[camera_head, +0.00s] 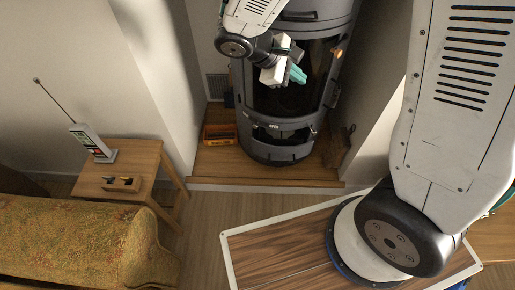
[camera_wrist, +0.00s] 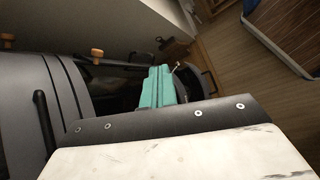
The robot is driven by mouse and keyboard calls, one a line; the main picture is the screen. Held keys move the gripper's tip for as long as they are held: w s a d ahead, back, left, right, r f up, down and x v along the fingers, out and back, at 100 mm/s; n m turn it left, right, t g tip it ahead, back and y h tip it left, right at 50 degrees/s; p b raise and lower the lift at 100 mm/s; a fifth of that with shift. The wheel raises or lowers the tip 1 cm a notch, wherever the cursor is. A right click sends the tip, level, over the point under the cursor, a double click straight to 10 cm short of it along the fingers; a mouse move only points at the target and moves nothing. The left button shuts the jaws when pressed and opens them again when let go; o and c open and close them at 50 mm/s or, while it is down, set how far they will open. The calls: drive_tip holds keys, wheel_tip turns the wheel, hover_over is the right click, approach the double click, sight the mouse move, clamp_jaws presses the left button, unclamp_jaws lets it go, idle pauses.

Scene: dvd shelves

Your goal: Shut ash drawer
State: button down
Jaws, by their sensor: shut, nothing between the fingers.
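A dark grey cylindrical stove (camera_head: 284,102) stands in the alcove, with a large dark fire opening in its front. The ash drawer (camera_head: 280,134) is low on the stove, below that opening; a dark gap shows there. I cannot tell exactly how far the drawer stands out. In the wrist view the stove lies sideways, and the ash drawer area (camera_wrist: 190,82) is just beyond my fingers, partly hidden by them. My gripper (camera_head: 298,74) has teal fingers, shut and empty, in front of the stove's upper front. The fingers also show in the wrist view (camera_wrist: 157,86).
A log basket (camera_head: 219,134) stands left of the stove, and a wooden item (camera_head: 340,146) leans at its right. White walls flank the alcove. A side table (camera_head: 120,180) and a patterned sofa (camera_head: 75,240) are at left. Wooden floor (camera_head: 205,208) lies clear before the hearth.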

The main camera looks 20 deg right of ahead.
drive_tip(key=w+a+f+n+t+h, duration=0.1)
drive_tip(key=w+a+f+n+t, duration=0.15)
drive_tip(key=f, duration=0.35)
drive_tip(key=w+a+f+n+t+h, duration=0.1)
drive_tip(key=w+a+f+n, duration=0.15)
drive_tip(key=a+f, duration=0.2)
drive_tip(key=a+f+n+t+y, duration=0.1)
drive_tip(key=a+f+n+t, duration=0.2)
drive_tip(key=f, duration=0.6)
drive_tip(key=a+f+n+t, duration=0.1)
drive_tip(key=a+f+n, duration=0.3)
drive_tip(key=f, duration=0.5)
drive_tip(key=n+t+y, duration=0.1)
drive_tip(key=n+y, duration=0.1)
drive_tip(key=n, duration=0.3)
approach(261, 145)
drive_tip(key=x, duration=0.5)
drive_tip(key=shift+d+f, duration=0.15)
drive_tip(key=shift+f, duration=0.15)
drive_tip(key=shift+w+d+n, duration=0.3)
drive_tip(key=shift+w+d, duration=0.05)
drive_tip(key=shift+w, duration=0.05)
